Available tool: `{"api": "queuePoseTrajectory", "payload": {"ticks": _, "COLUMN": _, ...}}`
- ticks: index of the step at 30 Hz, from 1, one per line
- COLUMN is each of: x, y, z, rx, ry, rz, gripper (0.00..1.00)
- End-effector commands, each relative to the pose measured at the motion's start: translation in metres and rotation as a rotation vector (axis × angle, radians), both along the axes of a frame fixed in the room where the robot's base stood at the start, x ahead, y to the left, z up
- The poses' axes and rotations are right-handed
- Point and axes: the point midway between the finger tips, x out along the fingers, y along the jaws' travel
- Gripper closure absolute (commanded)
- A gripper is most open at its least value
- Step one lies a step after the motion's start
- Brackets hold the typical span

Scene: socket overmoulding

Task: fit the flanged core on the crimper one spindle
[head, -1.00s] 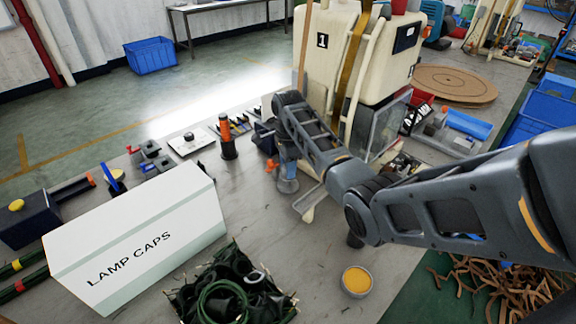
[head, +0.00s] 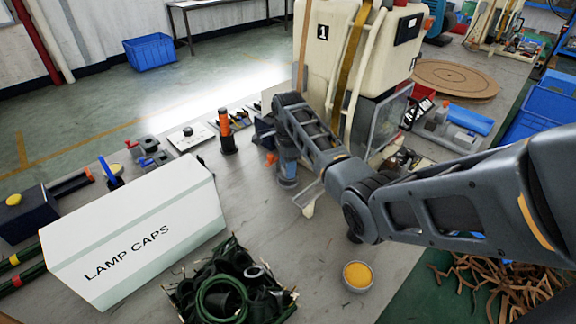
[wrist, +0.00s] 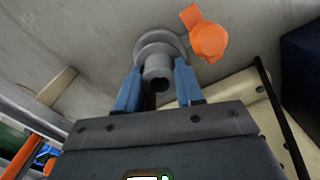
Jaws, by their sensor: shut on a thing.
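The flanged core (wrist: 158,64) is a grey stepped cylinder with a wide round flange. In the wrist view it sits between the two blue fingers of my gripper (wrist: 157,84), which is shut on it. In the head view my gripper (head: 287,165) points down above the bench, just left of the cream crimper one (head: 331,62), which carries a black "1" label. The core looks upright but is small there. I cannot make out the spindle; my arm covers part of the crimper's front.
An orange piece (wrist: 207,36) lies close beside the core. A black and orange cylinder (head: 227,133) stands further left. The LAMP CAPS box (head: 140,240), a tangle of dark green bands (head: 222,295) and a yellow-filled cup (head: 358,276) stand on the front bench. Bare bench lies between them.

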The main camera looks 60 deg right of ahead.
Motion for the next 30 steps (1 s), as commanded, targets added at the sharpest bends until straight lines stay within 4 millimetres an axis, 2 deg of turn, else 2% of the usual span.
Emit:
{"api": "queuePoseTrajectory", "payload": {"ticks": 19, "x": 0.0, "y": 0.0, "z": -0.016, "rx": 0.001, "ry": 0.002, "rz": 0.0, "gripper": 0.92}}
{"api": "queuePoseTrajectory", "payload": {"ticks": 20, "x": 0.0, "y": 0.0, "z": -0.015, "rx": 0.001, "ry": 0.001, "rz": 0.0, "gripper": 0.6}}
{"api": "queuePoseTrajectory", "payload": {"ticks": 28, "x": 0.0, "y": 0.0, "z": -0.014, "rx": 0.001, "ry": 0.001, "rz": 0.0, "gripper": 0.35}}
{"api": "queuePoseTrajectory", "payload": {"ticks": 30, "x": 0.0, "y": 0.0, "z": -0.014, "rx": 0.0, "ry": 0.0, "rz": 0.0, "gripper": 0.33}}
